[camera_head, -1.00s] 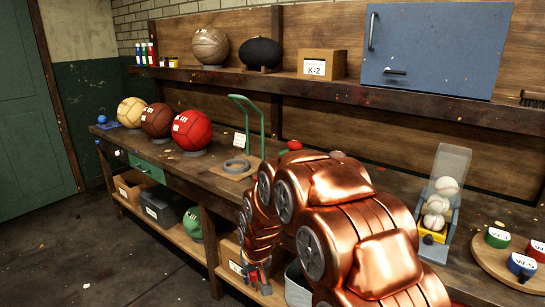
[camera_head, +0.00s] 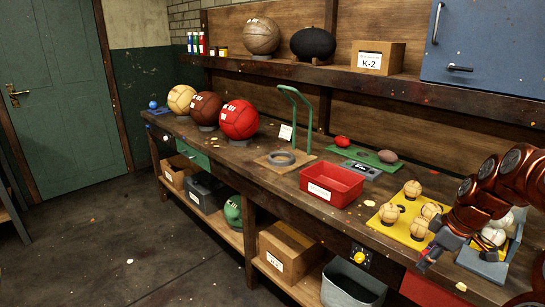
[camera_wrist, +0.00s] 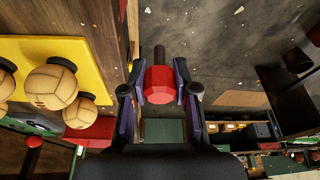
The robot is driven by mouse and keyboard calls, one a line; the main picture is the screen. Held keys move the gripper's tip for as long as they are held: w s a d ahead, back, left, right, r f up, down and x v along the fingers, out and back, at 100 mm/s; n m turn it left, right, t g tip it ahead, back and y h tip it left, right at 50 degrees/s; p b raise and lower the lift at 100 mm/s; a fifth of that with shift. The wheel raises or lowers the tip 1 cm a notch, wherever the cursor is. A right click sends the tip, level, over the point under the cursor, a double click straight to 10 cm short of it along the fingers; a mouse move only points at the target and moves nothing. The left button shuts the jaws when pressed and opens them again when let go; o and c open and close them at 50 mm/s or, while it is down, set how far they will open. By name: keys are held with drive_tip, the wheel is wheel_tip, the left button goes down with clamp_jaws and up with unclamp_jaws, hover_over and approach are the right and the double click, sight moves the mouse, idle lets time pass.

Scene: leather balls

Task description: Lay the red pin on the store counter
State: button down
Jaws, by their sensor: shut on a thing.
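My gripper (camera_head: 432,257) is at the right, by the front edge of the long wooden bench. In the wrist view its fingers (camera_wrist: 160,92) are shut on the red pin (camera_wrist: 159,85), which has a faceted red head and a dark shaft. The pin is above the floor there, apart from the bench. In the head view the pin is too small to make out for certain. I see no surface marked as the store counter; the bench top (camera_head: 245,152) is the counter-like surface.
On the bench stand a red bin (camera_head: 331,184), a yellow board (camera_head: 403,232) with several tan balls, and a green board (camera_head: 366,153). Large balls and a green-handled stand fill the left part. A grey bin (camera_head: 352,286) is below. Floor is open at left.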

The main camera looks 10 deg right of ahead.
drive_tip(key=s+d+r+n, duration=0.3)
drive_tip(key=s+d, duration=0.4)
drive_tip(key=s, duration=0.3)
drive_tip(key=shift+g, duration=0.3)
drive_tip(key=w+d+p, duration=0.1)
drive_tip(key=w, duration=0.4)
drive_tip(key=w+f+p, duration=0.1)
drive_tip(key=w, duration=0.4)
drive_tip(key=w+d+p, duration=0.1)
drive_tip(key=w, duration=0.4)
drive_tip(key=shift+w+d+f+p, duration=0.25)
drive_tip(key=shift+w+d+p, duration=0.05)
drive_tip(key=shift+d+p, duration=0.1)
drive_tip(key=shift+s+d+p+x, duration=0.1)
drive_tip(key=shift+p+x, duration=0.25)
drive_tip(key=shift+x, duration=0.4)
drive_tip(key=shift+s+d+p+x, duration=0.15)
drive_tip(key=shift+p+x, duration=0.2)
drive_tip(key=shift+x, duration=0.4)
drive_tip(key=shift+f, duration=0.4)
drive_tip(key=shift+f, duration=0.15)
drive_tip(key=c, duration=0.9)
unclamp_jaws()
drive_tip(key=shift+b+v, duration=1.45)
drive_tip(key=shift+v, duration=4.7)
drive_tip(key=shift+d, duration=0.2)
